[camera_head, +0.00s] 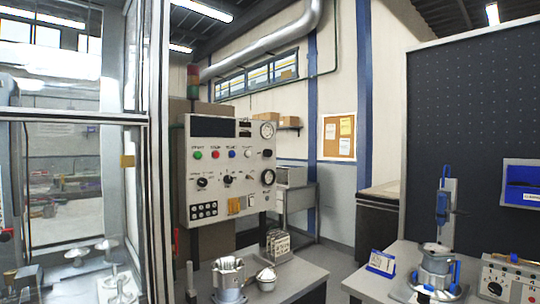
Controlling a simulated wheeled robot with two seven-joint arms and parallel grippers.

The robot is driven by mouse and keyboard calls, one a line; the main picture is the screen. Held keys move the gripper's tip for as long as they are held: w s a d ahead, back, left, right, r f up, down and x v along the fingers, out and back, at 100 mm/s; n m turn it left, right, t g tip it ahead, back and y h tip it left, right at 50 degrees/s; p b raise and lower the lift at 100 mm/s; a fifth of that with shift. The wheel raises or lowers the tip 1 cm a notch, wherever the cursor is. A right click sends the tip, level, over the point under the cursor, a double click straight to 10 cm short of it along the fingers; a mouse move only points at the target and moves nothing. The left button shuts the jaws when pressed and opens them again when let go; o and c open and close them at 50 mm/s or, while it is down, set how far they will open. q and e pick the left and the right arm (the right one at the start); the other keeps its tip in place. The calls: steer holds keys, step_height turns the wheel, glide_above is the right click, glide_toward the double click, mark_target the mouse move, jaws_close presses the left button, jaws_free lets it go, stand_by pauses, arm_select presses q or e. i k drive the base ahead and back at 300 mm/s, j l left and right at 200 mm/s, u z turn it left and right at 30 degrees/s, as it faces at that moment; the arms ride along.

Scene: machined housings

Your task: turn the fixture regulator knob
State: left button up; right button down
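A light control box (510,278) with several dark knobs stands at the lower right, cut off by the picture's edge. A dark knob (495,288) shows on its front. Beside it, a metal housing (436,262) sits in a fixture with blue clamps. A grey wall panel (229,168) at the centre also carries dark knobs, coloured buttons and round gauges. I cannot tell from the picture which knob is the fixture regulator. Neither of my grippers is in view.
A bench (306,279) at the lower middle holds a machined cup (229,280), a small round part (266,278) and a rack (278,246). A glass-walled enclosure (155,150) fills the left. A dark pegboard (470,100) stands behind the right bench. Floor shows between the benches.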

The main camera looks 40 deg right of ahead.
mark_target(268, 153)
steer(key=i+l+u, duration=0.1)
steer(key=l, duration=0.45)
steer(key=i+l+u, duration=0.1)
steer(key=l, duration=0.5)
steer(key=i+l+u, duration=0.15)
steer(key=l, duration=0.45)
steer(key=i+l+u, duration=0.1)
steer(key=l, duration=0.5)
